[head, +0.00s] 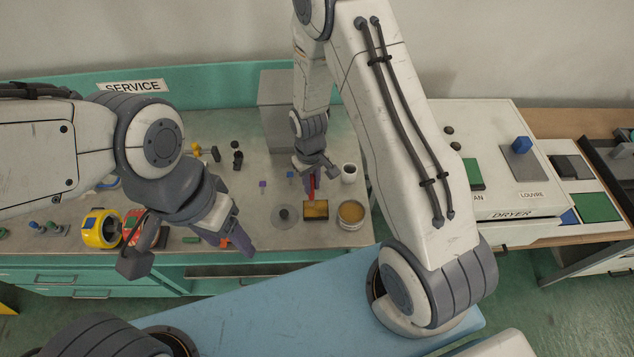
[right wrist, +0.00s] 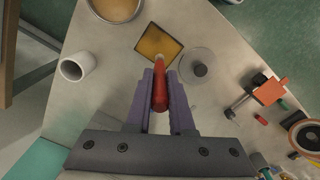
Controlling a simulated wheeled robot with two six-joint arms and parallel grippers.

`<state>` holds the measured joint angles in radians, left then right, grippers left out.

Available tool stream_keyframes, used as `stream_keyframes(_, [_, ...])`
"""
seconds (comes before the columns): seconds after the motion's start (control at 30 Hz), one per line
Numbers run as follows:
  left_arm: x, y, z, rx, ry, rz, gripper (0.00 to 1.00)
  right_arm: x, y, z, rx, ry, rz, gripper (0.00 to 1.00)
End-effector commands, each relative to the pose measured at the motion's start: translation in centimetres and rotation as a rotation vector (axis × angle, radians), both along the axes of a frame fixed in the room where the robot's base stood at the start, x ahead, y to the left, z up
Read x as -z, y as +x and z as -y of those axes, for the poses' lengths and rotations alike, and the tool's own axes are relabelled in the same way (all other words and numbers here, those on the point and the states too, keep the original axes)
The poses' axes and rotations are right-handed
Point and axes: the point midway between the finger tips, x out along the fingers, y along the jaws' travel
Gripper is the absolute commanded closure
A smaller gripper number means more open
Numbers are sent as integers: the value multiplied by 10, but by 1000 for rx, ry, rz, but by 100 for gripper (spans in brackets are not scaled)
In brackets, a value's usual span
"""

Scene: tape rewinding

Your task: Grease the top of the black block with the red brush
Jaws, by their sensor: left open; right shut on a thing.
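A dark-edged square block (head: 316,210) with an amber, coated-looking top lies on the bench; it also shows in the right wrist view (right wrist: 151,41). My right gripper (right wrist: 160,78) is shut on the red brush (right wrist: 159,92), which lies along between its purple fingers. The brush's pale tip is over the near edge of the block; I cannot tell whether it touches. In the head view my right gripper (head: 312,184) is just behind the block. A round tin (head: 351,213) of amber stuff stands right of the block. My left gripper (head: 192,248) is open over the bench's front edge.
A grey disc with a dark knob (head: 284,214) lies just left of the block. A white cup (head: 349,173) stands behind the tin. A yellow tape roll (head: 101,228) and small parts lie at the left. A grey box (head: 277,110) stands behind; a dryer (head: 500,180) is at right.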

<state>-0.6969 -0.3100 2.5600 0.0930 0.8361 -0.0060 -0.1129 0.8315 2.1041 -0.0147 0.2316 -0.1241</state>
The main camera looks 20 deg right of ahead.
Motion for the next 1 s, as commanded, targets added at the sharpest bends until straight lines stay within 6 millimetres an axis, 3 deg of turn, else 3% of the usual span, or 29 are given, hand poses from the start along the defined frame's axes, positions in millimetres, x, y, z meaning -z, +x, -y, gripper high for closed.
stream_keyframes(0.27, [1,0,0,0,0,0,39,1,4,-13,0,0,1,100])
stream_keyframes(1.0, [0,0,0,0,0,0,39,0,-6,19,-1,0,0,100])
